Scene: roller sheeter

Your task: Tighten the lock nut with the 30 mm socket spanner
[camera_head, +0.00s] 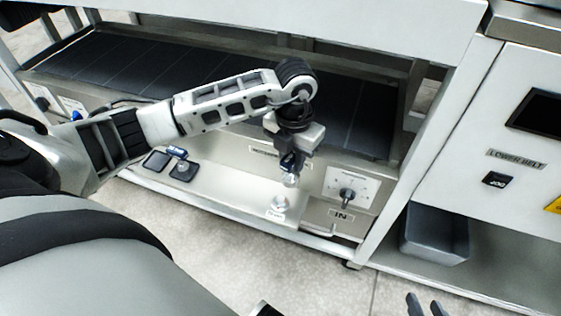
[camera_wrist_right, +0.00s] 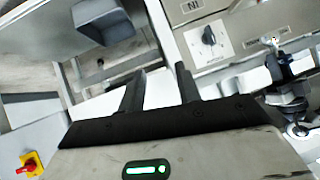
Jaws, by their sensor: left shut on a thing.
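My left gripper (camera_head: 292,160) points down over the pale ledge of the machine, in the middle of the head view. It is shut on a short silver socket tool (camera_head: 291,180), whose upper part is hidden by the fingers. A silver nut-like fitting (camera_head: 279,204) with a small label stands on the ledge just below and slightly left of the tool. Whether they touch cannot be told. My right gripper (camera_head: 427,305) shows only its fingertips at the bottom edge. In the right wrist view its fingers (camera_wrist_right: 161,90) are apart with nothing between them.
A second silver tool (camera_head: 183,168) with a blue label stands on a dark pad, beside another dark pad (camera_head: 157,160). A grey bin (camera_head: 435,235) stands under the right cabinet.

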